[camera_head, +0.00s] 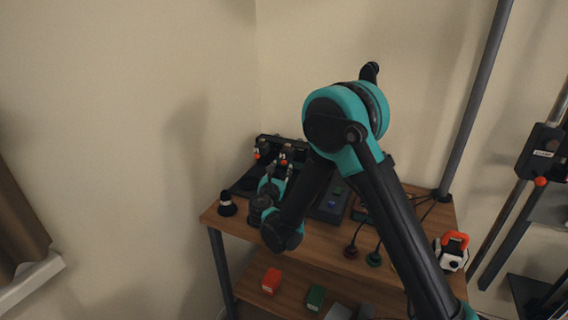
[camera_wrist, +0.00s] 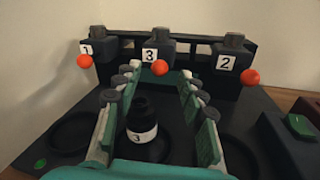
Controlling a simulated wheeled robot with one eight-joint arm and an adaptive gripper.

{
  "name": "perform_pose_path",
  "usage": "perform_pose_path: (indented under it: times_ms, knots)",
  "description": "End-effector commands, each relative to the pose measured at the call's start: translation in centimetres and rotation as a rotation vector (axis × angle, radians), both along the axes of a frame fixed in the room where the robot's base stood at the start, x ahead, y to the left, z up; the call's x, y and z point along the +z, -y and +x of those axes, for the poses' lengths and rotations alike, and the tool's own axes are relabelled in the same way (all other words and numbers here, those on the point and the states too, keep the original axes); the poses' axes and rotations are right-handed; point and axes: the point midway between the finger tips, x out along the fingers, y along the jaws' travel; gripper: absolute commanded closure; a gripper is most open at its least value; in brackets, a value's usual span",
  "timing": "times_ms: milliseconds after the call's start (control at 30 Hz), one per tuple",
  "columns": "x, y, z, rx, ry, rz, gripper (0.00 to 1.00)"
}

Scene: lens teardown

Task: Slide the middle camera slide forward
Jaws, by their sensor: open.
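In the wrist view, the middle camera slide (camera_wrist: 157,52) is a dark block labelled 3 on a black rail, with an orange knob (camera_wrist: 159,69) on its front. Slide 1 (camera_wrist: 96,48) is to its left and slide 2 (camera_wrist: 231,56) to its right, each with an orange knob. My gripper (camera_wrist: 162,74) is open, its teal fingers pointing at the middle slide. The knob shows between the fingertips; I cannot tell whether they touch it. A black cylinder labelled 3 (camera_wrist: 142,134) stands below, between the fingers in the picture. In the head view, my gripper (camera_head: 280,170) partly hides the rail.
A black piece with a white band (camera_head: 227,205) stands at the wooden table's left edge. A dark box with coloured buttons (camera_head: 331,204) is right of my gripper. Orange (camera_head: 271,281) and green (camera_head: 316,297) blocks lie below.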

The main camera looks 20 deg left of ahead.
Motion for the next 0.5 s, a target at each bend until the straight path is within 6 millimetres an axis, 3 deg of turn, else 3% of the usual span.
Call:
perform_pose_path:
  times_ms: [200, 500]
  knots:
    - [0.0, -0.4, 3.5, -0.002, 0.0, 0.0, 0.59]
    - [0.0, -0.6, 4.9, 0.0, 0.0, 0.0, 0.59]
